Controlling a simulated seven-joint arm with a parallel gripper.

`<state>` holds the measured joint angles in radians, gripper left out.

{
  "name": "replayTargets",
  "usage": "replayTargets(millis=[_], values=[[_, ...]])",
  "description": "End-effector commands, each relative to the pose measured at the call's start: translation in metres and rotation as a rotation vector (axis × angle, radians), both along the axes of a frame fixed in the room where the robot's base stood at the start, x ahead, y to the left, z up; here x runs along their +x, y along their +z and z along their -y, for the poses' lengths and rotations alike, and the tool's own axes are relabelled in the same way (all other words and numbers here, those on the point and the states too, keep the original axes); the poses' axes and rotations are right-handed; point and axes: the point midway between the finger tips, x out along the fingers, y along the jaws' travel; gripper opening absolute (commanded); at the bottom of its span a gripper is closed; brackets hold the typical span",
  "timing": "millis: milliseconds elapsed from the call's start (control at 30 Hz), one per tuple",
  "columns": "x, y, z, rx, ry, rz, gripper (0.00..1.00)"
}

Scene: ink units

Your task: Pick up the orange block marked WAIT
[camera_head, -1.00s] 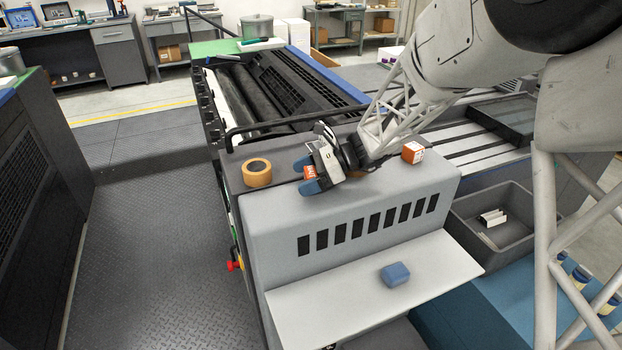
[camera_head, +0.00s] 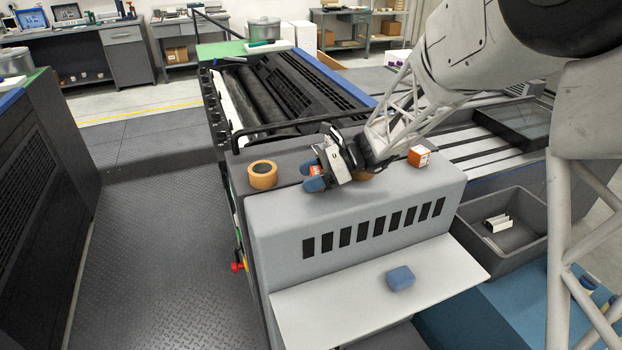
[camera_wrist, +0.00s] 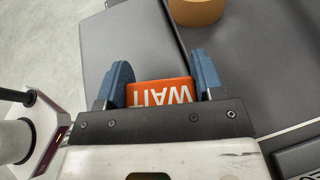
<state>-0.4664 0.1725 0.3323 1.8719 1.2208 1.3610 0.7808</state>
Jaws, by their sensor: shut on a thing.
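The orange block marked WAIT (camera_wrist: 158,93) is between the two blue fingers of my gripper (camera_wrist: 162,80) in the wrist view, its white lettering upside down. In the head view my gripper (camera_head: 309,176) is over the grey machine top, and a small part of the orange block (camera_head: 316,170) shows between the fingers. The gripper is shut on the block. The block's lower part is hidden by the gripper body, and any gap beneath it is hard to tell.
A tan tape roll (camera_head: 263,175) lies left of the gripper. A second orange-and-white block (camera_head: 419,156) sits to the right on the machine top. A blue block (camera_head: 400,278) lies on the pale shelf (camera_head: 340,305). A grey bin (camera_head: 520,240) stands at right; a black rail (camera_head: 290,128) runs behind.

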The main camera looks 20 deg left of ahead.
Motion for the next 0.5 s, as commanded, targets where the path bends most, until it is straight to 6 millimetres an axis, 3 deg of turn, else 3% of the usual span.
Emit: replayTargets(millis=[233,500], values=[[0.0,0.029,0.0,0.001,-0.001,0.004,0.38],[-0.029,0.031,0.023,0.0,-0.001,0.0,0.38]])
